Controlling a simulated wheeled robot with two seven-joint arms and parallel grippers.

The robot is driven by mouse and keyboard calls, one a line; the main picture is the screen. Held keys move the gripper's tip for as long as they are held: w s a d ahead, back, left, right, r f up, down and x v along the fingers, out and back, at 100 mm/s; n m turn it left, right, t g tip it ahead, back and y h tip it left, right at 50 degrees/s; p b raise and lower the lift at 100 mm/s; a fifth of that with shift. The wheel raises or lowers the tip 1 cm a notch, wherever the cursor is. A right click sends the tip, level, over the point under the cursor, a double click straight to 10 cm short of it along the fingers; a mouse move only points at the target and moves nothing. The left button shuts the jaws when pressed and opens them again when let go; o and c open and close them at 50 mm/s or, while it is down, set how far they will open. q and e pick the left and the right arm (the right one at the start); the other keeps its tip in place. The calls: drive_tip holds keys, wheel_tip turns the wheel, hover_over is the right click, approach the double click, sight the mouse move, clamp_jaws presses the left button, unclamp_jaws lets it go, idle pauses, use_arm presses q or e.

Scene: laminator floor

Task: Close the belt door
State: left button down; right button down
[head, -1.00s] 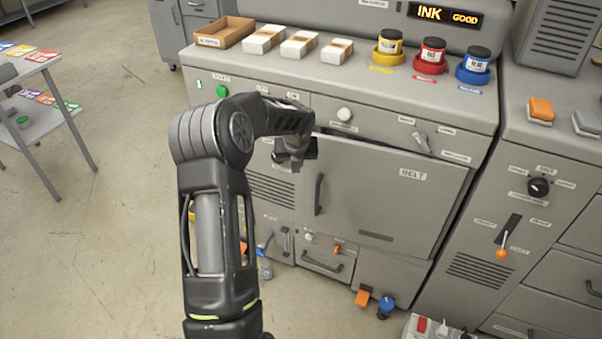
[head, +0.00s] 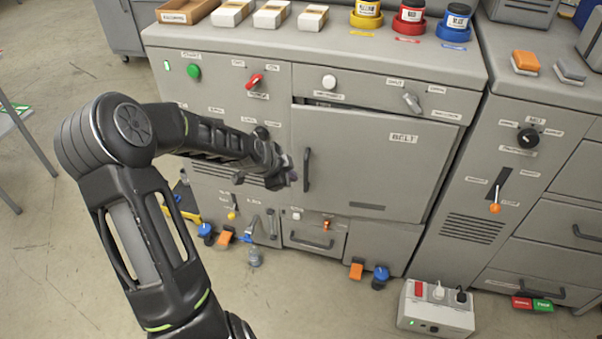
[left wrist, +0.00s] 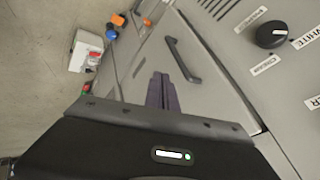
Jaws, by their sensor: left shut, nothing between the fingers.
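The grey belt door (head: 375,165), labelled BELT, is on the front of the grey machine. A dark gap shows along its top edge, so it looks slightly ajar. Its dark upright handle (head: 307,170) is near the left edge. My left gripper (head: 290,177) is shut and empty, just left of the handle. In the left wrist view its closed fingers (left wrist: 160,92) appear over the door, beside the handle (left wrist: 183,60); I cannot tell whether they touch the door. A grey lever (head: 412,102) sits above the door, tilted. My right gripper is out of view.
A white power box (head: 436,308) stands on the floor at right.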

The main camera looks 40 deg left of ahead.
use_arm(q)
drive_tip(key=w+a+f+p, duration=0.1)
drive_tip(key=w+a+f, duration=0.1)
drive_tip(key=w+f, duration=0.6)
drive_tip(key=shift+w+p, duration=0.35)
drive_tip(key=shift+w, duration=0.25)
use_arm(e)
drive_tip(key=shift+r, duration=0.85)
use_arm(q)
drive_tip(key=shift+a+f, duration=0.1)
drive_tip(key=shift+a, duration=0.05)
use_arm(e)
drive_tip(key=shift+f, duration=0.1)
